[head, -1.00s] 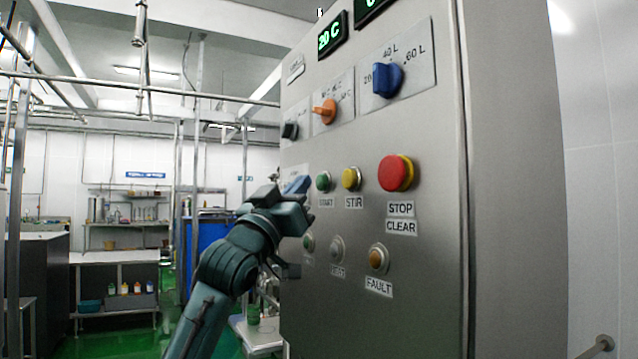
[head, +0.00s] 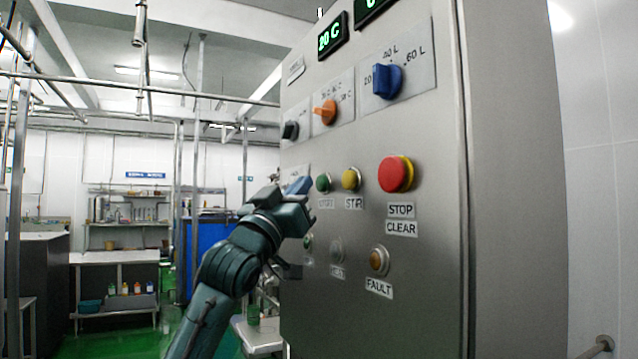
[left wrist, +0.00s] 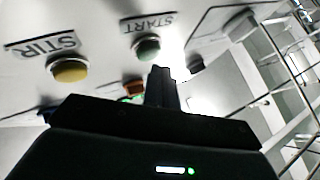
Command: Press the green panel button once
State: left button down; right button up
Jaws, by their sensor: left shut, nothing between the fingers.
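The green button (head: 323,183) sits on the steel control panel, left of the yellow STIR button, with a START label below it. It also shows in the left wrist view (left wrist: 148,48), just beyond my fingertips. My left gripper (head: 308,206) is at the panel's left side, a little left of and below the green button in the head view. In the left wrist view its fingers (left wrist: 162,76) are shut with nothing between them. A small gap shows between fingertips and button there; I cannot tell the depth. My right gripper is out of view.
The yellow button (head: 351,179) and the large red STOP button (head: 397,174) are to the right. A blue part (head: 297,186) is beside my gripper. Lamps, including an amber FAULT one (head: 379,260), are below. Several knobs, including an orange one (head: 325,112), are above.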

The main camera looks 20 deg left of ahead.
pick_arm(q)
jog(key=shift+w+d, duration=0.25)
jog(key=shift+w, duration=0.05)
jog(key=shift+w+d+p, duration=0.25)
jog(key=shift+w+p, duration=0.05)
jog(key=shift+p, duration=0.1)
dwell(0.6)
dwell(0.4)
jog(key=shift+s+a, duration=0.55)
jog(key=shift+s, duration=0.1)
jog(key=shift+s+a+b, duration=0.25)
jog(key=shift+s+a, duration=0.5)
jog(key=shift+s, duration=0.25)
jog(key=shift+s+a+b, duration=0.2)
jog(key=shift+s+a, duration=0.55)
jog(key=shift+s, duration=0.25)
